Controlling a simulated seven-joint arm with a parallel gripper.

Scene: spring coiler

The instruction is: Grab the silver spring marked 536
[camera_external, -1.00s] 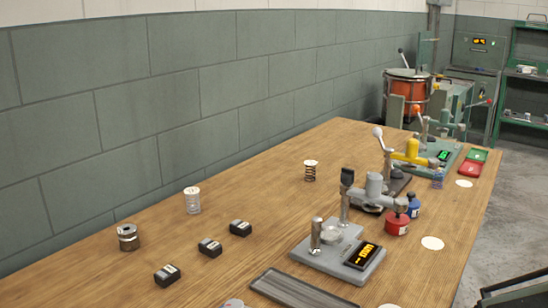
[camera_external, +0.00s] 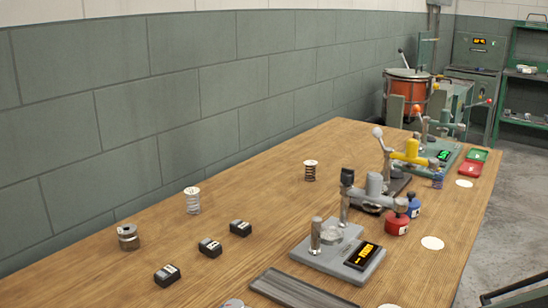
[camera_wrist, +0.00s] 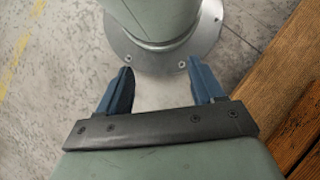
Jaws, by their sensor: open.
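A silver-white coil spring (camera_external: 193,202) with a pale top stands upright at the left of the wooden table in the external view. A darker spring (camera_external: 310,172) with a pale top stands further back, and a blue spring (camera_external: 438,179) stands at the far right. The number 536 cannot be read on any of them. My gripper (camera_wrist: 159,72) shows only in the wrist view. Its two blue fingers are apart with nothing between them, above the floor beside my round base. No spring shows in the wrist view.
Several small dark blocks (camera_external: 210,247) and a metal cylinder (camera_external: 128,237) are near the silver spring. The wooden table edge (camera_wrist: 290,90) is right of my gripper.

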